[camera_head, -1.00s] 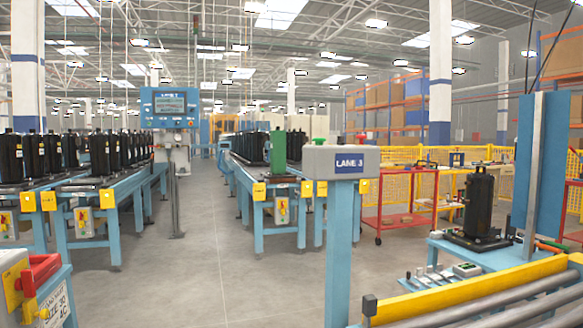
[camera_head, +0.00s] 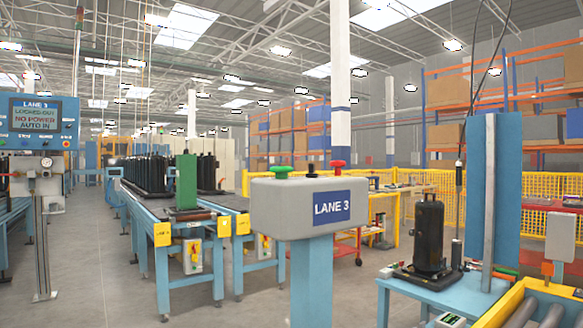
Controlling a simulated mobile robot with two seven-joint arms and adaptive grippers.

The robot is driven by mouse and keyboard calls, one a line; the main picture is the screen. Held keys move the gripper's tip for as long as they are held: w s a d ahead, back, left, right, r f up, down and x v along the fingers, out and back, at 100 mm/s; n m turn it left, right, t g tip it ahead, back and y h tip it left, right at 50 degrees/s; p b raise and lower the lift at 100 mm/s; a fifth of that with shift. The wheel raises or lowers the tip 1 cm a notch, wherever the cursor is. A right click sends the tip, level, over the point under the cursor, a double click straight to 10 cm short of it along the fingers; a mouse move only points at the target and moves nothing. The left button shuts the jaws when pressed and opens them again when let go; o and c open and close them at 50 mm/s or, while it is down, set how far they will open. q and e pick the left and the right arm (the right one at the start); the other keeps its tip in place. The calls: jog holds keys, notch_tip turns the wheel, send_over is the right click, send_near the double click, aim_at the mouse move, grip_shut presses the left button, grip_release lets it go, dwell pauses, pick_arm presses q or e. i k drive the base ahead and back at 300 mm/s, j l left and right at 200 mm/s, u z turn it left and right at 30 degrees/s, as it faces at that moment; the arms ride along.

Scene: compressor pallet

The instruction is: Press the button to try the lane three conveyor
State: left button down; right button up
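The grey LANE 3 button box (camera_head: 308,208) stands on a light blue post (camera_head: 312,283) in the middle foreground. A screen (camera_head: 39,122) at the left reads LANE 3, LOCKED OUT, NO POWER, AUTO IN. Neither of my grippers shows.
A blue bench (camera_head: 440,293) with a black compressor (camera_head: 428,234) stands at the right, with rollers (camera_head: 530,312) in front. Yellow fencing (camera_head: 460,215) lies behind. Grey floor (camera_head: 95,270) is clear at the left.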

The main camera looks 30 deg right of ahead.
aim_at(282, 169)
jog(key=i+j+z, duration=0.15)
jog(key=i+z, duration=0.2)
jog(key=i+j+z, duration=0.2)
jog(key=z, duration=0.15)
jog(key=i+j+z, duration=0.85)
jog(key=j, duration=0.4)
